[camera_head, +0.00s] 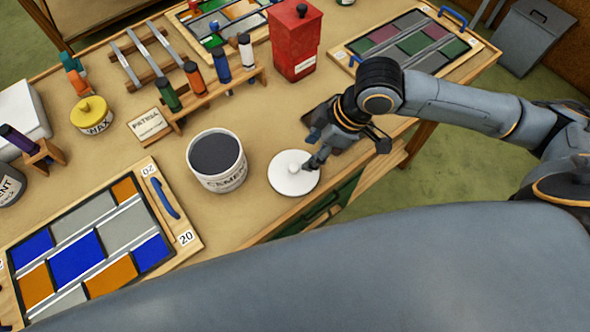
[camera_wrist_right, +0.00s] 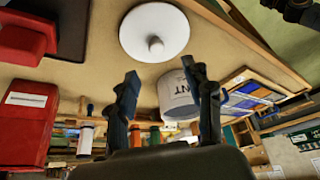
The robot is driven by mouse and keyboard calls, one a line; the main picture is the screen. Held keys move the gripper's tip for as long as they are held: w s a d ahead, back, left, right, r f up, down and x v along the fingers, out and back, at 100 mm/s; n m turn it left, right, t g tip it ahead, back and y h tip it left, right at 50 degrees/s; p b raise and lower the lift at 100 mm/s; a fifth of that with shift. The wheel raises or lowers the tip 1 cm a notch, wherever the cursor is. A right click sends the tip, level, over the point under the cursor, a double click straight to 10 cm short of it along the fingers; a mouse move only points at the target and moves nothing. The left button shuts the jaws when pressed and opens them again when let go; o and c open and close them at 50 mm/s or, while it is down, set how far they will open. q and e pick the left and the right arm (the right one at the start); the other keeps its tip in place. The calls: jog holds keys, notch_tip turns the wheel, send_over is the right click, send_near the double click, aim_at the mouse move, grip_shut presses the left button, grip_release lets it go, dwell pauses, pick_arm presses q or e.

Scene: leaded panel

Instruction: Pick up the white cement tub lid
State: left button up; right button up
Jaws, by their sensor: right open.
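The white cement tub lid (camera_head: 292,176) is a round disc with a knob on top, lying flat on the workbench right of the cement tub (camera_head: 216,163). The tub stands uncovered with dark grey contents. My right gripper (camera_head: 314,163) reaches in from the right and is at the lid's right side in the head view. In the right wrist view, the lid (camera_wrist_right: 154,32) shows beyond the open fingers (camera_wrist_right: 162,85), with nothing between them. Whether a fingertip touches the lid cannot be told. My left gripper is not seen.
A red box (camera_head: 294,42) stands behind the right gripper. A leaded panel (camera_head: 92,246) lies at the front left, another (camera_head: 415,42) at the back right. A rack of several coloured tools (camera_head: 200,95) stands behind the tub. The bench's front edge runs close by the lid.

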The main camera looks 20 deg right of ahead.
aim_at(294, 166)
jog(key=x, duration=0.3)
jog(key=shift+a+r, duration=0.1)
jog(key=shift+a+f, duration=0.3)
jog(key=shift+f, duration=0.25)
jog(key=shift+w+f+p, duration=0.15)
jog(key=shift+f+p, duration=0.15)
jog(key=x, duration=0.2)
jog(key=p+x, duration=0.1)
jog(key=shift+w+d+f, duration=0.15)
jog(key=shift+w+f, duration=0.1)
jog(key=shift+f, duration=0.1)
jog(key=shift+w+f, duration=0.1)
jog(key=shift+f, duration=0.3)
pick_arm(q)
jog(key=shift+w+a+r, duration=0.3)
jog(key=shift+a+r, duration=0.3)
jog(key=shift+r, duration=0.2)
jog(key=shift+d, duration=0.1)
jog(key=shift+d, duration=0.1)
pick_arm(e)
grip_shut()
